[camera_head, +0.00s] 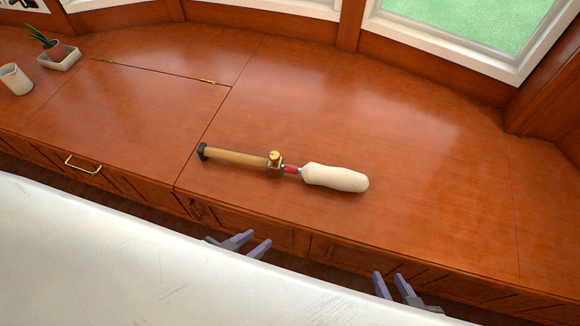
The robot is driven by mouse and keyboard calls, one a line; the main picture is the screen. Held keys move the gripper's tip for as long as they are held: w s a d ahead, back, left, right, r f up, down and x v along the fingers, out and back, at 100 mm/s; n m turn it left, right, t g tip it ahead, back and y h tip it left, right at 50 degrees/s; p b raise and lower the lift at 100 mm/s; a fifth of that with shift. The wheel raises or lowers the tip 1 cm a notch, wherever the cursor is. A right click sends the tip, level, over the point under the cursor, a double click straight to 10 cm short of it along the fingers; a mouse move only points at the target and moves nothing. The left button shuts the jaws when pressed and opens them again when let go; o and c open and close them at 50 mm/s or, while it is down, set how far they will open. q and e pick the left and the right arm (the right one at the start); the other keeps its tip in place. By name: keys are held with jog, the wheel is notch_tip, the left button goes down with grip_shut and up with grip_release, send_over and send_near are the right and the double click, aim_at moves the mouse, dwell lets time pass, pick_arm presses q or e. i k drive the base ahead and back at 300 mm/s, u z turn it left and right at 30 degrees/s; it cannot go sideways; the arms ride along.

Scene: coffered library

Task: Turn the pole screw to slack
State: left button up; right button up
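A pole (235,157) lies on the wooden window-seat top in the middle of the head view. It has a dark cap at its left end, a wooden shaft and a fluffy cream head (336,178) at its right end. A brass screw (274,158) stands up on a collar near its middle, beside a red band. My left gripper (251,241) is open and empty, in front of the seat's front edge and below the pole. My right gripper (391,283) is open and empty, further right and nearer. Neither touches the pole.
A white cup (15,79) and a potted plant in a pale tray (58,58) stand at the far left. A hinged lid with a brass handle (83,166) is left of the pole. A white surface (120,260) fills the lower left. The seat top (430,150) right of the pole is clear.

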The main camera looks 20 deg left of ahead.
aim_at(274, 156)
jog(key=k, duration=0.95)
jog(key=u, duration=1.05)
jog(key=i, duration=1.3)
jog(key=z, duration=0.5)
